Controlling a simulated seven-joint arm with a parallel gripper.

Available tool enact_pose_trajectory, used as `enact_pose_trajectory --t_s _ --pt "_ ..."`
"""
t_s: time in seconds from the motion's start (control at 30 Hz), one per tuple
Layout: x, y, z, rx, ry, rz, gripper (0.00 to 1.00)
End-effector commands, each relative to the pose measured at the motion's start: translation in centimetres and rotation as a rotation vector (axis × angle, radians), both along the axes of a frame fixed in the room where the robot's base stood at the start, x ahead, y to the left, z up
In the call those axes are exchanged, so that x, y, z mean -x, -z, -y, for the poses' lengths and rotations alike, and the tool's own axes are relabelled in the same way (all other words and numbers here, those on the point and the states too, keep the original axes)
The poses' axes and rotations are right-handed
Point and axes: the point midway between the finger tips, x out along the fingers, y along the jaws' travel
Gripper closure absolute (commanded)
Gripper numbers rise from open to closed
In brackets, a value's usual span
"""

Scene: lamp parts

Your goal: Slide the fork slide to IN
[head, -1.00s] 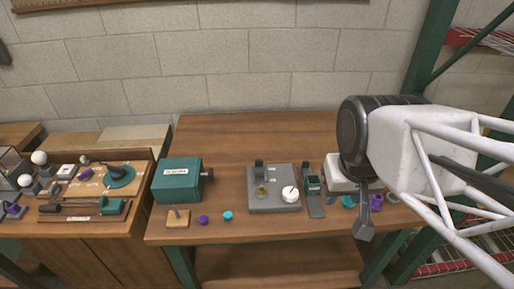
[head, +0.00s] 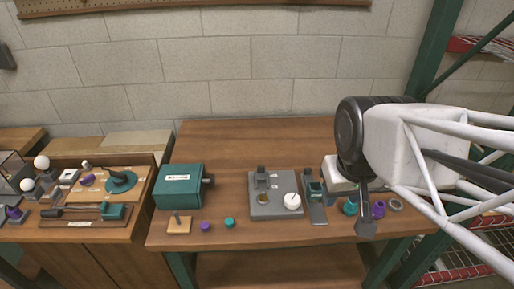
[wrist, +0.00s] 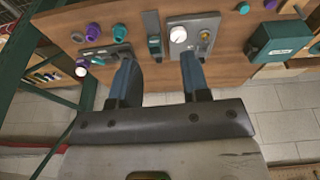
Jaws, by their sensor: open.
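Any IN marking is too small to read. The rail also shows in the wrist view (wrist: 153,32), between and beyond my fingertips. My gripper (head: 366,229) hangs at the table's front right, to the right of the rail and apart from it. In the wrist view my gripper (wrist: 158,70) has its two blue fingers wide apart with nothing between them.
The grey plate (head: 275,208) with a white knob (head: 292,201) stands left of the rail. A whitish block (head: 338,172) and teal and purple pieces (head: 378,209) lie to its right. A teal box (head: 180,187) stands further left. The table's back is clear.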

Motion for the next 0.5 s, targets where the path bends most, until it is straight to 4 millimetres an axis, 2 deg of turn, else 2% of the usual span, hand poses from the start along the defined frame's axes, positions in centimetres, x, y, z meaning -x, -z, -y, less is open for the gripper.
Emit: enact_pose_trajectory --t_s 0.5 --pt "-8.9 0.8 -2.0 0.062 -0.363 -0.059 0.57"
